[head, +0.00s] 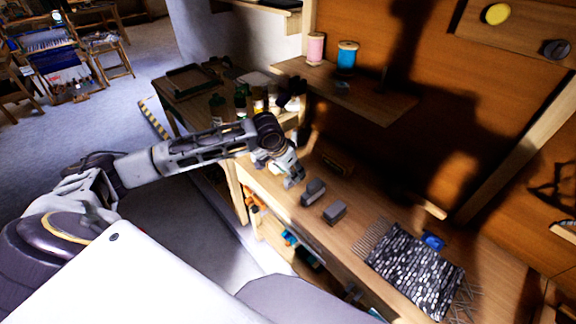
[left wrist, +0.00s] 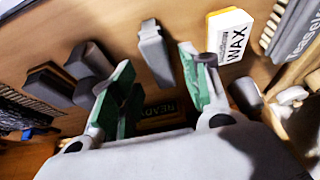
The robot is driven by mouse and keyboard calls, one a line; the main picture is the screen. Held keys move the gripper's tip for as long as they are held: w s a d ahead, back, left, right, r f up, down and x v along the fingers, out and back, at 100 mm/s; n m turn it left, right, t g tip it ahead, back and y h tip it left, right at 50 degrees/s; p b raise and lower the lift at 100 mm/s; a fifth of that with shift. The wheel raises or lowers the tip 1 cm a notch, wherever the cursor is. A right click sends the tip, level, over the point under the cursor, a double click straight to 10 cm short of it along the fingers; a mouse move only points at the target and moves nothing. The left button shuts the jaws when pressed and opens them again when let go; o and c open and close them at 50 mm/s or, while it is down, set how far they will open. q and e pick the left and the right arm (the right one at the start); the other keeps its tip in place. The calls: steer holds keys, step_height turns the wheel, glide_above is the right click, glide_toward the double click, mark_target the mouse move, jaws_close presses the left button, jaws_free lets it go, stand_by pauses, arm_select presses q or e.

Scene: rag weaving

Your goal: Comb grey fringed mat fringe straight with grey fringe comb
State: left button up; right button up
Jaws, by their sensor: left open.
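The grey fringed mat (head: 415,270) lies on the bench, dark and light flecked. Its left fringe looks fairly parallel; strands at its right end splay and cross. Part of it shows at the left edge of the left wrist view (left wrist: 25,108). A grey tool with pale teeth and lettering (left wrist: 292,38), possibly the fringe comb, lies at the upper right of the left wrist view; I cannot pick it out in the head view. My left gripper (head: 292,178) is open and empty over the bench, left of the mat. My right gripper is not in view.
Two dark grey blocks (head: 313,191) (head: 335,212) lie between my left gripper and the mat. A blue object (head: 433,241) touches or nears the mat's back edge. A WAX block (left wrist: 229,35) and a slim grey piece (left wrist: 156,55) lie near my fingers. Bottles stand behind.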

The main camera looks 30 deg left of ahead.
arm_select(q)
steer(key=x, duration=0.3)
steer(key=shift+w+f, duration=0.2)
steer(key=shift+f, duration=0.15)
steer(key=shift+w+d+f, duration=0.15)
steer(key=shift+f, duration=0.35)
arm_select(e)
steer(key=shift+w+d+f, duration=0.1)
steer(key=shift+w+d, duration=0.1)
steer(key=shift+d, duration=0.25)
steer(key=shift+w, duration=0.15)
arm_select(q)
steer(key=shift+c, duration=0.7)
jaws_close()
steer(key=shift+c, duration=1.1)
jaws_free()
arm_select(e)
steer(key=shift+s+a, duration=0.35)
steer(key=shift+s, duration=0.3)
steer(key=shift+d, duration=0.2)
